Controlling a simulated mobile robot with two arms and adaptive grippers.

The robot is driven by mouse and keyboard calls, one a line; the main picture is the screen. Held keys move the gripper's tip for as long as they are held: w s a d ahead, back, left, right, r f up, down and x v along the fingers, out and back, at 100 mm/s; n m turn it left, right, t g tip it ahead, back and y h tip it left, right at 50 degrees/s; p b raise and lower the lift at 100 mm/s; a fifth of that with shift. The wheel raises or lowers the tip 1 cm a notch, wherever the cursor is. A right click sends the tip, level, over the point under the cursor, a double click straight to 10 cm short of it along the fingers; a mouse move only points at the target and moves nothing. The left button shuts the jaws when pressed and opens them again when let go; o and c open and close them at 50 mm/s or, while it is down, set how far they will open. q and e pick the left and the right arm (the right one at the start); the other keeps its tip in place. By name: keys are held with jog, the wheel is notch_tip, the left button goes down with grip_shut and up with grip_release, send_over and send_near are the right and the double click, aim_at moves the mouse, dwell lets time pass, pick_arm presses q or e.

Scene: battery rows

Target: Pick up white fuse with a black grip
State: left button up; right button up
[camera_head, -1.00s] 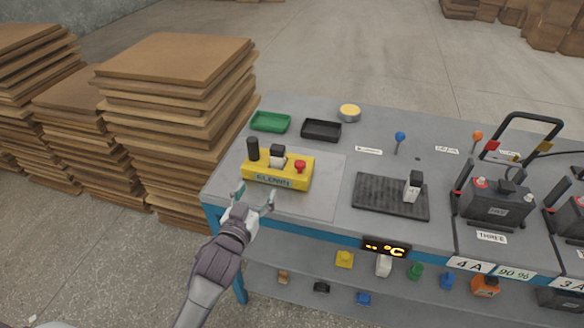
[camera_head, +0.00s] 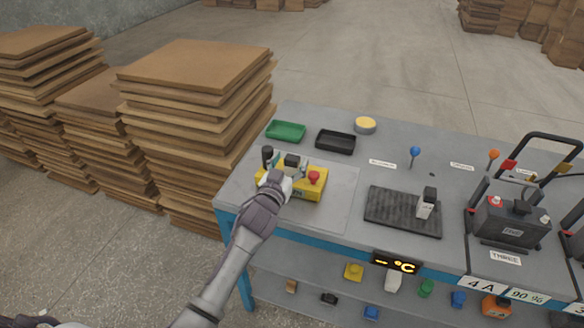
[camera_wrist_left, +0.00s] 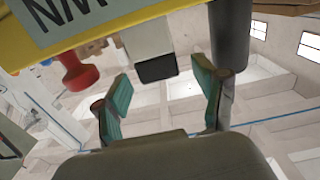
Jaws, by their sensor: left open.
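A white fuse with a black grip (camera_head: 292,161) stands in a yellow box (camera_head: 311,190) on the table, between a black post (camera_head: 267,155) and a red button (camera_head: 314,176). In the left wrist view, which looks upside down, its white body (camera_wrist_left: 147,38) and black end (camera_wrist_left: 157,68) show. My left gripper (camera_wrist_left: 163,88) is open around the fuse's end, with a teal-padded finger on each side and gaps visible. In the head view my left gripper (camera_head: 277,178) covers part of the box. My right gripper is not in view.
The ribbed mat (camera_head: 386,212) lies to the right. Green (camera_head: 286,131) and black (camera_head: 336,141) trays sit behind the box. A battery unit (camera_head: 510,222) stands farther right. Stacked boards (camera_head: 195,120) rise left of the table. Several small coloured parts lie on the lower shelf.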

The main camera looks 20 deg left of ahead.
pick_arm(q)
jog(key=shift+w, duration=1.05)
jog(key=c, duration=1.3)
jog(key=shift+o, duration=0.2)
